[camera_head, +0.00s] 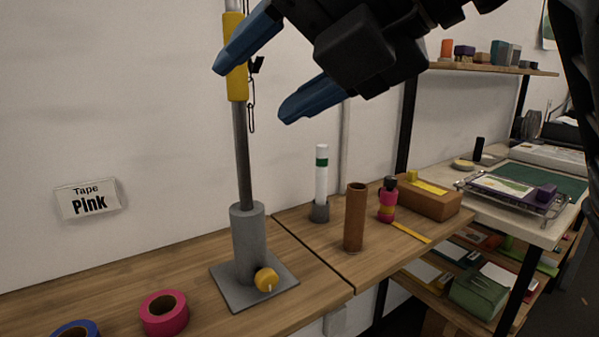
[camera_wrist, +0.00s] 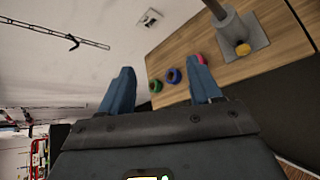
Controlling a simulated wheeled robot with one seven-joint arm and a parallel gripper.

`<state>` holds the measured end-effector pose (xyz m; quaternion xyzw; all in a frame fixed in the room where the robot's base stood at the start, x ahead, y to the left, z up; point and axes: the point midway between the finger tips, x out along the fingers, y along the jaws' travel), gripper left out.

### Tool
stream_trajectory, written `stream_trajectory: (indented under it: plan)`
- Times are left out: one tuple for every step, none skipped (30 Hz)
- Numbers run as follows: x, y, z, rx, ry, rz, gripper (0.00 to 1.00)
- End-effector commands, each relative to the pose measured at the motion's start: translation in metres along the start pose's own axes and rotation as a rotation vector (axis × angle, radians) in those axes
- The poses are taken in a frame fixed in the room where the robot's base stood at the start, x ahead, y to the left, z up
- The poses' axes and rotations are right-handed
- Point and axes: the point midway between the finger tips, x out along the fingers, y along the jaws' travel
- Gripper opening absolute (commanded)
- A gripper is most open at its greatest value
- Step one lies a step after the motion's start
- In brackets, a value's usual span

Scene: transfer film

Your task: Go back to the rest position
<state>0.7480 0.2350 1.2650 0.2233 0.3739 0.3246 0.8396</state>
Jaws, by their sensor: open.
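My gripper (camera_head: 262,82) is in the upper middle of the head view, high above the wooden table (camera_head: 180,262). Its two blue fingers are spread apart, with nothing seen between them. One finger overlaps the yellow sleeve (camera_head: 237,85) of the upright metal pole in the picture; I cannot tell whether they touch. In the wrist view the open fingers (camera_wrist: 158,92) show with a gap between them. The pole's grey base (camera_wrist: 240,35) is at the upper right there.
A pink tape roll (camera_head: 164,312) and a blue one (camera_head: 76,328) lie at the table's front left. A brown tube (camera_head: 355,217), a white tube (camera_head: 321,178) and a pink bottle (camera_head: 387,200) stand to the right. A shelf (camera_head: 490,68) is on the wall behind.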

Motion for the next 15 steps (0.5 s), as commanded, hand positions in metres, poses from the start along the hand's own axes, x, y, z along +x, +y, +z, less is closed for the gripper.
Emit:
stream_trajectory:
  plan:
    - [0.005,-0.002,-0.002,0.089,-0.01,0.058,0.63]
    - [0.008,-0.002,-0.002,0.141,-0.018,0.091,0.63]
    - [0.011,-0.002,-0.002,0.211,-0.03,0.134,0.63]
    - [0.013,-0.003,-0.002,0.263,-0.038,0.166,0.63]
    - [0.015,-0.004,-0.002,0.315,-0.048,0.197,0.63]
    - [0.017,-0.007,-0.002,0.386,-0.058,0.236,0.63]
    - [0.018,-0.009,-0.001,0.44,-0.067,0.264,0.63]
    - [0.02,-0.011,-0.002,0.492,-0.074,0.293,0.63]
    - [0.022,-0.015,-0.001,0.562,-0.086,0.329,0.63]
    - [0.023,-0.018,-0.002,0.614,-0.094,0.356,0.63]
    - [0.025,-0.021,-0.002,0.667,-0.103,0.38,0.63]
    - [0.027,-0.026,-0.003,0.737,-0.113,0.414,0.63]
    - [0.028,-0.031,-0.004,0.789,-0.122,0.438,0.63]
    - [0.029,-0.035,-0.005,0.841,-0.13,0.462,0.63]
    - [0.03,-0.042,-0.006,0.91,-0.144,0.492,0.63]
